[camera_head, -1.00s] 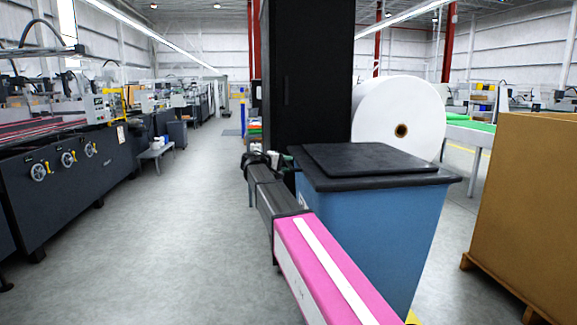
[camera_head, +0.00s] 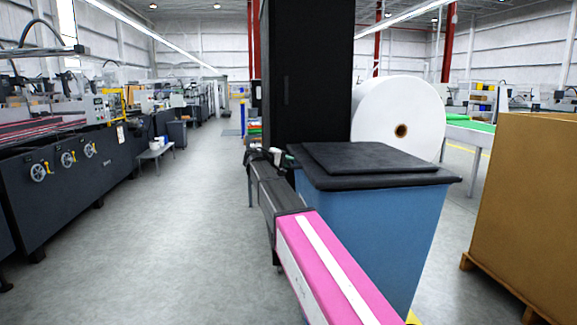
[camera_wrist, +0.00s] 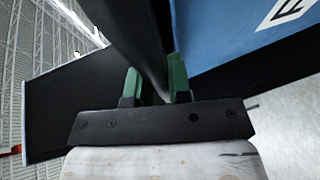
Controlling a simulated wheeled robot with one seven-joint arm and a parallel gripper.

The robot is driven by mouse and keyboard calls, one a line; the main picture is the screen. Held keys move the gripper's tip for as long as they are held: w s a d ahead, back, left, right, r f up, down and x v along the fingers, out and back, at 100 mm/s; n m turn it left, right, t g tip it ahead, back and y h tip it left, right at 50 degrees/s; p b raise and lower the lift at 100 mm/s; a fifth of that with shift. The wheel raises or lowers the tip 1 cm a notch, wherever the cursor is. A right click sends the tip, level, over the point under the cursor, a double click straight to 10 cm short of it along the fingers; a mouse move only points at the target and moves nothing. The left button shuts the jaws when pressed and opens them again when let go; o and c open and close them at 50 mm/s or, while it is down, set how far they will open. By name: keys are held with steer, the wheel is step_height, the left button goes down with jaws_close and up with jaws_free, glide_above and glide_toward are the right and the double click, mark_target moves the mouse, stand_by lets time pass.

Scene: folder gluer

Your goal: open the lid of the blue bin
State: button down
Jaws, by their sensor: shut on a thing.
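The blue bin (camera_head: 370,235) stands right of centre in the head view, with its black lid (camera_head: 375,163) lying over the top. The lid looks closed or very nearly so; I cannot tell if its far left edge is raised. My gripper (camera_head: 283,158) is at the lid's left side, partly hidden behind the lid and my pink arm. In the wrist view, my gripper's green fingers (camera_wrist: 156,82) are shut on a dark edge of the lid. The bin's blue wall (camera_wrist: 225,35) with a white label shows at upper right there.
A tall black cabinet (camera_head: 306,70) stands right behind the bin, with a white paper roll (camera_head: 385,105) beside it. A brown carton (camera_head: 525,200) on a pallet is at the right. A long machine (camera_head: 75,165) lines the left; the aisle floor between is clear.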

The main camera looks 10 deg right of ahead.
steer(key=d+r+m+g+y, duration=0.1)
steer(key=d+r+y, duration=0.3)
steer(key=r, duration=1.2)
steer(key=d+r+m+y, duration=0.15)
steer(key=d+r, duration=0.55)
steer(key=r, duration=1)
steer(key=d+r, duration=2.1)
steer(key=d, duration=0.4)
steer(key=shift+n, duration=0.35)
steer(key=c, duration=1.1)
jaws_free()
steer(key=shift+o, duration=0.2)
steer(key=shift+a, duration=0.15)
